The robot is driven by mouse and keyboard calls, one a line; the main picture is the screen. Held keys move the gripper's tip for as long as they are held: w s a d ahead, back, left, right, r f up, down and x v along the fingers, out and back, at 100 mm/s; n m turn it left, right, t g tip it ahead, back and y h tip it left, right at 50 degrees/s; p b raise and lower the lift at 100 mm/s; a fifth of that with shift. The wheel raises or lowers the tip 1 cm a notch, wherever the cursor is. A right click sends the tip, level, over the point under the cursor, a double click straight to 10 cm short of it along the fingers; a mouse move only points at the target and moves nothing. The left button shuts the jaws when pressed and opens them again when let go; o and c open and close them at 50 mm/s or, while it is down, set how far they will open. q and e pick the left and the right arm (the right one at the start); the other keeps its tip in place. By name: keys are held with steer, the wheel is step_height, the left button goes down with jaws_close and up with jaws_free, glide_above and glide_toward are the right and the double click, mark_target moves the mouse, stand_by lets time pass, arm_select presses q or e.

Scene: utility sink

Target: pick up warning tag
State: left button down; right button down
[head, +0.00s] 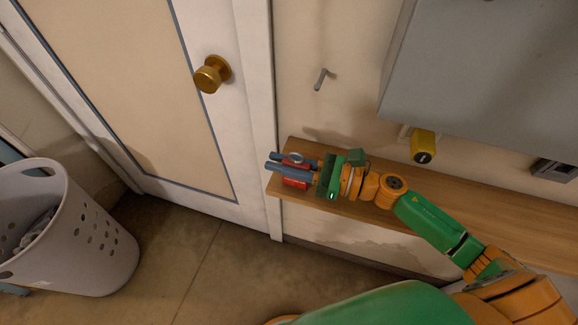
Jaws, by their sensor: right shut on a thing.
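The warning tag (296,183) is a small red piece at the left end of a wooden shelf. My right gripper (279,166) reaches in from the right over that shelf end, with its blue-grey fingers pointing left. It is shut on the red tag, which shows between and beside the fingers, partly hidden by them. A pale ring-like shape (295,158) shows at the upper finger; I cannot tell whether it belongs to the tag. My left gripper is not in view.
The wooden shelf (480,215) runs right along the wall. A wall hook (321,79), a door with a brass knob (210,75) and a white laundry basket (75,240) are to the left. The floor between is clear.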

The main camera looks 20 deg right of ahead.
steer(key=shift+r, duration=0.35)
step_height(320, 180, up, 3)
steer(key=shift+s+p, duration=0.15)
steer(key=shift+p, duration=0.35)
steer(key=s+d+r+p, duration=0.3)
steer(key=s+r, duration=0.6)
steer(key=s, duration=0.4)
steer(key=shift+s+r+p, duration=0.15)
steer(key=shift+s+p, duration=0.1)
steer(key=shift+p, duration=0.25)
steer(key=shift+w+d, duration=0.1)
